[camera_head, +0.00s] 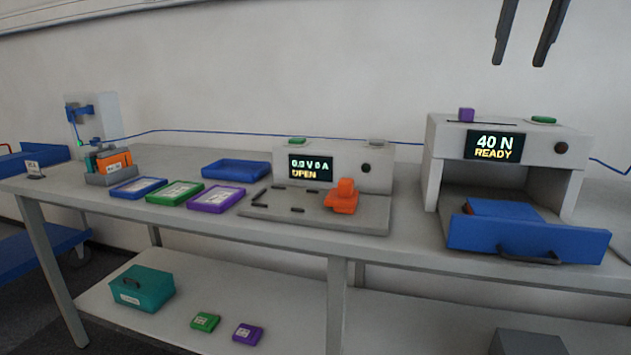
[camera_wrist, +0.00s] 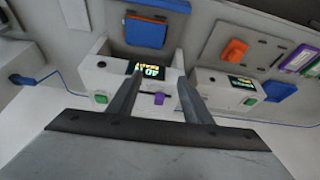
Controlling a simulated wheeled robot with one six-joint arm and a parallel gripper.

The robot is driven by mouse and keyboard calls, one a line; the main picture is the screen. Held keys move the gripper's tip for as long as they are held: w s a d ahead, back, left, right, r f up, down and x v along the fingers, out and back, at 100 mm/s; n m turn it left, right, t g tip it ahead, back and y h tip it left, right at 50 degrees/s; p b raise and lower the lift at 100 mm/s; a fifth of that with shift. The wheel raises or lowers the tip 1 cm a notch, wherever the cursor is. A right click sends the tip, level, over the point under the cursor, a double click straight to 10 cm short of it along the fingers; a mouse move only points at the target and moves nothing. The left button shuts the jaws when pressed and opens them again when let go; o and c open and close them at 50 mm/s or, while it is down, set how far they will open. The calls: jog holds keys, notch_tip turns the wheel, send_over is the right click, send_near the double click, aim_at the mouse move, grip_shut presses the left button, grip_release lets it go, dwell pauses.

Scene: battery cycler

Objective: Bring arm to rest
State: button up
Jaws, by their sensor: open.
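My gripper (camera_head: 532,30) shows at the top right in the head view. Its two dark fingers hang down, apart and with nothing between them. In the wrist view my gripper (camera_wrist: 155,95) is also open and empty. It is up above the bench (camera_head: 400,255) and clear of the machines. The grey press machine (camera_head: 434,165) below it reads "40 N READY". Its blue drawer (camera_head: 530,242) is pulled out at the front, with a blue piece (camera_head: 500,208) in it. The press and drawer (camera_wrist: 146,33) also show in the wrist view.
The cycler (camera_head: 345,165) reads "OPEN"; an orange clamp (camera_head: 342,198) sits on its plate. Blue, green (camera_head: 174,193) and purple trays lie left of it, beside a blue tray (camera_head: 236,170). A teal box (camera_head: 142,288) is on the lower shelf. The air around my gripper is free.

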jog(key=s+a+f+n, duration=0.1)
jog(key=s+f, duration=0.5)
jog(key=f, duration=1.1)
jog(key=s+a+f+n, duration=0.1)
jog(key=s+a+f, duration=0.2)
jog(key=f, duration=1.4)
jog(key=s+a+f+y, duration=0.1)
jog(key=s+f, duration=0.8)
jog(key=f, duration=0.9)
jog(key=shift+s+a+n, duration=0.25)
jog(key=shift+a+n, duration=0.15)
jog(key=shift+a, duration=0.1)
jog(key=shift+r, duration=0.1)
